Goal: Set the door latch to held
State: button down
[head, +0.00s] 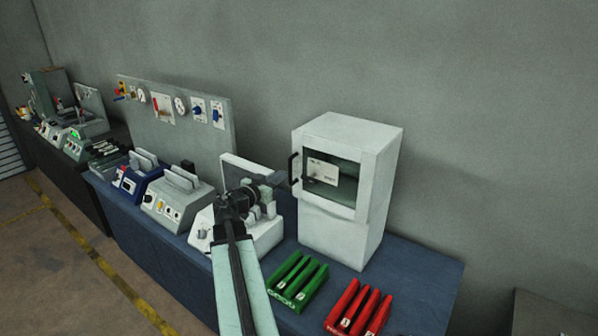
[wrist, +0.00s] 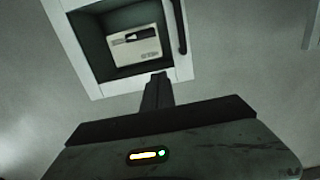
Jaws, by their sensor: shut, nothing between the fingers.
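The white cabinet (head: 350,225) stands on the blue bench, with a framed door (head: 340,207) and a dark window. A black handle (head: 292,170) is on the door's left edge; in the wrist view it shows at the right (wrist: 181,25). A pale plate (head: 322,172) shows in the window; the wrist view shows a dark slot or lever on this plate (wrist: 135,50). I cannot tell whether it is the door latch, or its setting. My gripper (head: 284,178) is shut and empty, just left of the handle in the head view; its fingertips (wrist: 158,78) overlap the door frame's lower edge in the wrist view.
Green (head: 297,280) and red (head: 358,310) slotted racks lie in front of the cabinet. A white device (head: 262,232) stands below my gripper. More boxes and a grey upright panel (head: 175,112) stand to the left. The bench's right end (head: 425,285) is clear.

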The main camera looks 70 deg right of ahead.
send_over(312, 177)
jog(key=w+a, duration=0.5)
jog(key=f+b, duration=0.1)
jog(key=d+f+b, duration=0.1)
jog(key=f+b, duration=0.2)
jog(key=shift+s+d+f, duration=0.3)
jog(key=shift+s, duration=0.1)
jog(key=shift+w+n, duration=0.1)
jog(key=shift+n, duration=0.2)
